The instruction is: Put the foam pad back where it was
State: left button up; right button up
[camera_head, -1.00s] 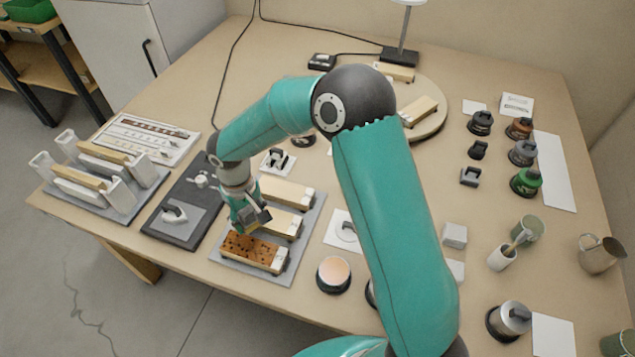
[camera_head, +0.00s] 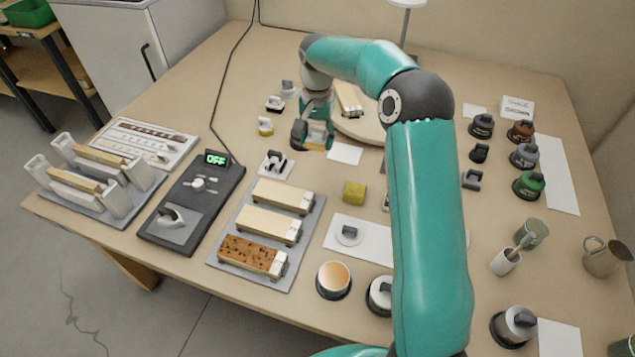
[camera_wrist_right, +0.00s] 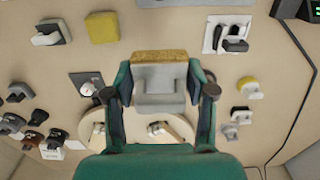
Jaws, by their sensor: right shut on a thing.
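My right gripper (camera_head: 314,122) is shut on a grey-handled block with a tan, foam-like face, which I take as the foam pad (camera_wrist_right: 160,57). In the wrist view the pad sits between both fingers, its tan face turned away. In the head view the gripper holds it above the bench, just left of a white card (camera_head: 344,153). Whether the pad touches anything below cannot be told. My left gripper is not in view.
Small handled blocks (camera_head: 266,126) stand left of the gripper. A yellow block (camera_head: 355,192) is in front. A round board (camera_head: 370,131) is behind on the right. Wooden blocks lie on a grey mat (camera_head: 225,257). A dark panel (camera_head: 215,205) reads OFF.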

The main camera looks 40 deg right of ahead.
send_over(317, 187)
notch_tip(317, 187, down, 12)
jog(key=shift+f+p, duration=0.1)
jog(key=shift+p, duration=0.25)
notch_tip(317, 187, down, 4)
jog(key=shift+r, duration=0.25)
jog(key=shift+f, duration=0.35)
jog(key=shift+f, duration=0.2)
jog(key=o, duration=1.1)
jog(key=shift+r, duration=0.1)
jog(key=shift+r, duration=0.1)
